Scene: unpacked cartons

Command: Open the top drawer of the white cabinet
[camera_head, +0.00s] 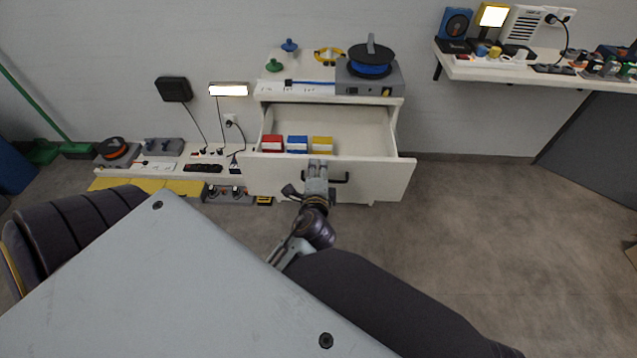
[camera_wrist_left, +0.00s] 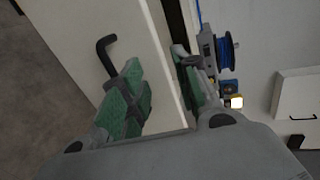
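The white cabinet (camera_head: 350,101) stands against the wall in the head view. Its top drawer (camera_head: 384,170) is pulled well out, showing its inside. A dark bar handle (camera_head: 342,180) is on the drawer front; its bent end also shows in the left wrist view (camera_wrist_left: 103,48). My left gripper (camera_head: 318,170) is at the top edge of the drawer front. In the left wrist view its green-padded fingers (camera_wrist_left: 160,92) stand apart on either side of the front panel (camera_wrist_left: 150,50), one outside by the handle, one inside. Firm contact cannot be made out. My right gripper is not in view.
Red (camera_head: 272,143), blue (camera_head: 297,144) and yellow (camera_head: 322,143) boxes lie in the drawer. A cable reel (camera_head: 371,62) on a grey box stands on the cabinet. A low shelf with power strips (camera_head: 203,168) is at left. Floor at right (camera_head: 480,220) is clear.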

